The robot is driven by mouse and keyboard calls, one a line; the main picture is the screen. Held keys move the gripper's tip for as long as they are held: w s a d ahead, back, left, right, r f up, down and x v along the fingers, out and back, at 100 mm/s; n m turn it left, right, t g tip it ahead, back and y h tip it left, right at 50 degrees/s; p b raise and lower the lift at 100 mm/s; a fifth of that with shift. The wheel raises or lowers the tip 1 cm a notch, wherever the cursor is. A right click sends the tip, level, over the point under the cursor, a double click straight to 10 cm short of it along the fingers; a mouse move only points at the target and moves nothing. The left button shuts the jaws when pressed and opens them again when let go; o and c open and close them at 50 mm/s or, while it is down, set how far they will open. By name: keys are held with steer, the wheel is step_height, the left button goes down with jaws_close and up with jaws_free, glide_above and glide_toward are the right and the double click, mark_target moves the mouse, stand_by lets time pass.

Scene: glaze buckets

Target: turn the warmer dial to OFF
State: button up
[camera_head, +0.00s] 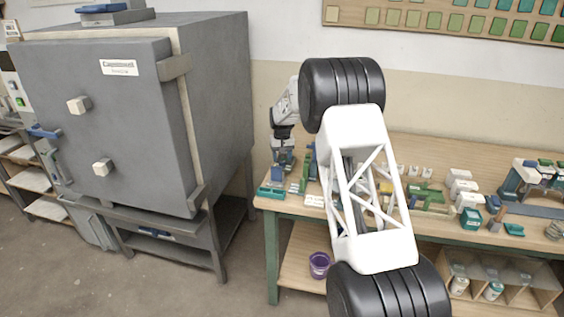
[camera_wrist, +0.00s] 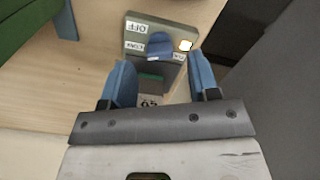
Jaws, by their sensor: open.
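The warmer's grey control panel (camera_wrist: 178,33) shows in the wrist view, with a white OFF label (camera_wrist: 137,27) at its upper left. A second small label sits below OFF and another at the right; I cannot read them surely. The blue dial (camera_wrist: 158,46) is at the panel's middle; which label it points to is unclear. My gripper (camera_wrist: 159,60) is open, its two blue fingers apart on either side just short of the dial, with nothing held. In the head view my gripper (camera_head: 281,168) is low over the bench's left end, and the dial cannot be made out.
A lit lamp (camera_wrist: 185,45) glows at the panel's right side. The wooden bench (camera_head: 430,150) carries several small tools and pots to the right. A large grey kiln (camera_head: 130,150) stands left of the bench. A purple bucket (camera_head: 320,266) is on the lower shelf.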

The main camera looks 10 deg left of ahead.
mark_target(282, 164)
steer(key=shift+f, duration=1.25)
steer(key=shift+c, duration=0.4)
steer(key=c, duration=0.8)
steer(key=shift+c, duration=0.2)
steer(key=shift+m, duration=0.4)
steer(key=m, duration=0.9)
